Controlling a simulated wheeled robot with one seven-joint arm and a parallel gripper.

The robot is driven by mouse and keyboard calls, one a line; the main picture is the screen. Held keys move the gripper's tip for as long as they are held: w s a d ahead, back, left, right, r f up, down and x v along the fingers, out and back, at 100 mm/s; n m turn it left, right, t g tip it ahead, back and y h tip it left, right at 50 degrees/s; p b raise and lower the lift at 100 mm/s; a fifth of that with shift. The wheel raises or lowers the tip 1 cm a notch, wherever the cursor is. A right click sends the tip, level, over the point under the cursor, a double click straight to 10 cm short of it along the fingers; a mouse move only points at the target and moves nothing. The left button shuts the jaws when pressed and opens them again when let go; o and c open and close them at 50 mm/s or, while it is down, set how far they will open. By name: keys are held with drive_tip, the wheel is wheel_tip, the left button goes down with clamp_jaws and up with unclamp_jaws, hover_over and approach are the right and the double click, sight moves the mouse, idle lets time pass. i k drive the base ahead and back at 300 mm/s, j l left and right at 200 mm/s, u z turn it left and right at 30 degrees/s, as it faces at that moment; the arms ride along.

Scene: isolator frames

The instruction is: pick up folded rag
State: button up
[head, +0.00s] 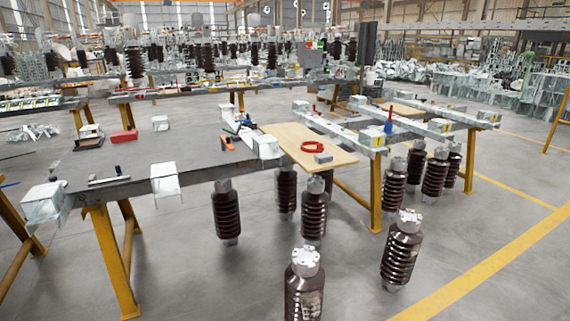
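A small grey flat item (323,158) lies near the front edge of the light wooden board (285,135). It may be the folded rag, but it is too small to tell for sure. It lies just in front of a red ring-shaped item (312,147), apparently apart from it. My gripper is not in view, and no part of my arm shows.
A grey workbench (200,150) on yellow legs holds an orange-handled tool (227,143), a red box (123,136) and white brackets. Brown ribbed insulators (403,250) stand in front and hang or stand below the frames. Open floor (210,285) lies at the front.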

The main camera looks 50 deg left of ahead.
sight(322, 158)
drive_tip(key=u, duration=1.8)
drive_tip(key=k+u, duration=0.2)
drive_tip(key=k+l, duration=0.2)
drive_tip(key=k, duration=0.35)
drive_tip(key=i+l, duration=0.35)
drive_tip(key=i, duration=0.2)
